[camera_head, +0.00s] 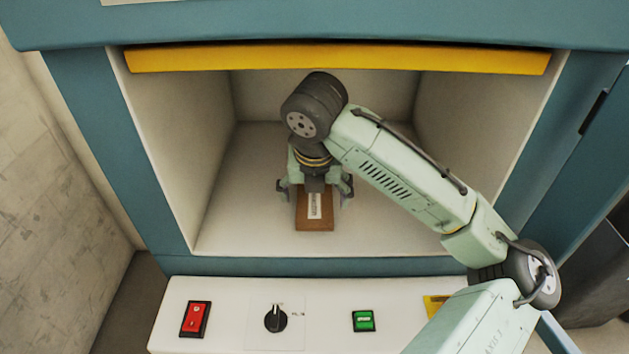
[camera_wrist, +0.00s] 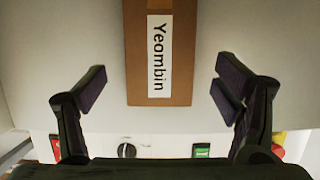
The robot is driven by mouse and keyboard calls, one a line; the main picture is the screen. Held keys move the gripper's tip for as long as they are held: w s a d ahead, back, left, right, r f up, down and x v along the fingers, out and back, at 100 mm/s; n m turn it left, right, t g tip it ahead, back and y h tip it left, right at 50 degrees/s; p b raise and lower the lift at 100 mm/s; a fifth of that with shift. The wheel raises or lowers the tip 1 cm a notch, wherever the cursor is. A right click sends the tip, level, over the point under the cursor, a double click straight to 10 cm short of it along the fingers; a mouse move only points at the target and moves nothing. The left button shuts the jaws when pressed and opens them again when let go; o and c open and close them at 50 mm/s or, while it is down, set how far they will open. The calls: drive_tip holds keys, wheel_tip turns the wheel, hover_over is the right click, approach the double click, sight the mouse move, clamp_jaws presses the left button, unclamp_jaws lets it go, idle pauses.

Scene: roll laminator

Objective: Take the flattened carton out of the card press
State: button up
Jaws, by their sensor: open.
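The flattened carton (camera_head: 314,222) is a brown slab with a white label, lying on the floor of the card press chamber (camera_head: 230,232). My gripper (camera_head: 315,195) is inside the chamber, above the carton, pointing down. In the wrist view my gripper's fingers (camera_wrist: 158,85) stand wide apart, one on each side of the carton, with clear gaps to its edges. It is open and holds nothing. The carton's far part is hidden by my gripper in the head view.
A yellow bar (camera_head: 340,59) runs along the top of the chamber opening, with pale walls at both sides. Below the opening, a white panel (camera_head: 230,335) carries a red switch (camera_head: 194,319), a black knob (camera_head: 276,319) and a green button (camera_head: 363,320). The chamber floor beside the carton is clear.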

drive_tip(key=shift+w, duration=0.6)
drive_tip(key=w+p, duration=0.1)
drive_tip(key=w, duration=0.2)
drive_tip(key=shift+w+f, duration=0.15)
drive_tip(key=shift+w, duration=0.15)
drive_tip(key=shift+p+x, duration=0.5)
drive_tip(key=shift+x, duration=0.85)
drive_tip(key=shift+s, duration=0.1)
drive_tip(key=shift+c, duration=0.3)
drive_tip(key=c, duration=1.2)
